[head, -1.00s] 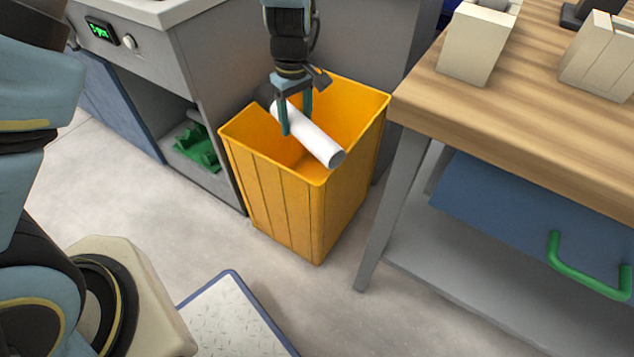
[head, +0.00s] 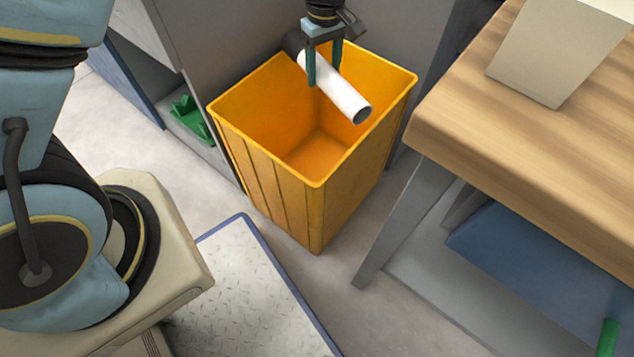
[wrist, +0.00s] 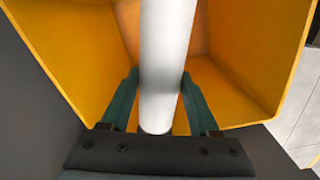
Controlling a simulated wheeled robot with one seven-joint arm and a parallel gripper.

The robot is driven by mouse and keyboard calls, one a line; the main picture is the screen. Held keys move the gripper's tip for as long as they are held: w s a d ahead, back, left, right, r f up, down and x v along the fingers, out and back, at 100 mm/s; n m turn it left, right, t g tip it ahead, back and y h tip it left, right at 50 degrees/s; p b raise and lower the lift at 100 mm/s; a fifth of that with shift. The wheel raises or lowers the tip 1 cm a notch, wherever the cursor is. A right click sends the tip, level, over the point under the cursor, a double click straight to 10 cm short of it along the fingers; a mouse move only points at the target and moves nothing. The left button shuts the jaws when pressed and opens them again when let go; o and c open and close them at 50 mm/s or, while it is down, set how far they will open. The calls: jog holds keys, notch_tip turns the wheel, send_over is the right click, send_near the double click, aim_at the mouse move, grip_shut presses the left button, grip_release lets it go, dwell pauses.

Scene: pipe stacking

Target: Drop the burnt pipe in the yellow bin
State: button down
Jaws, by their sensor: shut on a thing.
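The pipe (head: 338,91) is a white tube with a dark, blackened far end, tilted down toward the right. My gripper (head: 325,82) is shut on it near its middle, above the opening of the yellow bin (head: 272,175). In the wrist view the white pipe (wrist: 165,60) runs between the two green fingers (wrist: 155,100), with the bin's orange walls (wrist: 235,70) around and below it. The blackened end does not show in the wrist view. The visible part of the bin's floor is empty.
A wooden-topped table (head: 500,120) stands right of the bin, with a beige block (head: 555,50) on it. A grey cabinet (head: 225,45) stands behind the bin. A metal-plated platform (head: 245,290) lies on the floor in front.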

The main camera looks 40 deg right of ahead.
jog(key=shift+f+b, duration=1.05)
jog(key=shift+f, duration=0.4)
jog(key=shift+r, duration=0.1)
jog(key=shift+c, duration=0.2)
grip_release()
notch_tip(320, 180, up, 11)
jog(key=p, duration=0.2)
jog(key=shift+p, duration=0.35)
jog(key=shift+s, duration=0.15)
